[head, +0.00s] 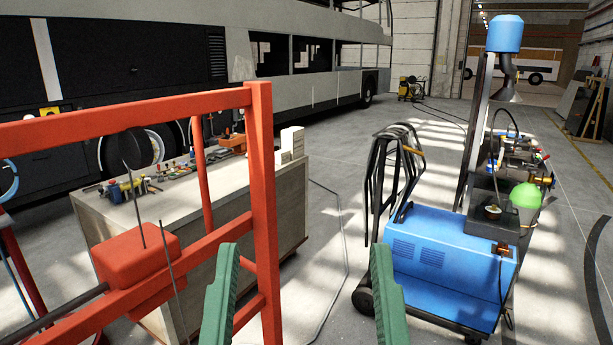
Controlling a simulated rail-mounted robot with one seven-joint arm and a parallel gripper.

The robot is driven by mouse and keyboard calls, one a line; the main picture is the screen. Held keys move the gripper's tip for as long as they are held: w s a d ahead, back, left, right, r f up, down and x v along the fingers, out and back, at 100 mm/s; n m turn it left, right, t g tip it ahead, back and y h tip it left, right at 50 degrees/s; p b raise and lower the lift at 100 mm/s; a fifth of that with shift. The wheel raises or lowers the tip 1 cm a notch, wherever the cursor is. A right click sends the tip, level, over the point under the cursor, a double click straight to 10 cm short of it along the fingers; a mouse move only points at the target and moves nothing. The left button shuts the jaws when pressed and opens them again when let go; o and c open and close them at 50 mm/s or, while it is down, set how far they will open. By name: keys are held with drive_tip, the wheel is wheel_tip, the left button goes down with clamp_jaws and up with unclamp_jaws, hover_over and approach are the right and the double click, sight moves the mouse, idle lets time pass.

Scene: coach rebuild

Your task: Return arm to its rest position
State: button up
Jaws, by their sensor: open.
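My gripper (303,300) shows at the bottom middle of the head view as two green fingers. The rest of my arm is not in view.
A red metal frame (262,190) fills the left foreground, before a workbench (285,225) covered with tools. A blue wheeled machine (440,262) stands at the right. A grey coach (320,75) is behind. Open floor (330,165) lies between the bench and the blue machine.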

wheel_tip(320, 180, up, 25)
drive_tip(key=p, duration=2.1)
drive_tip(key=shift+r, duration=0.15)
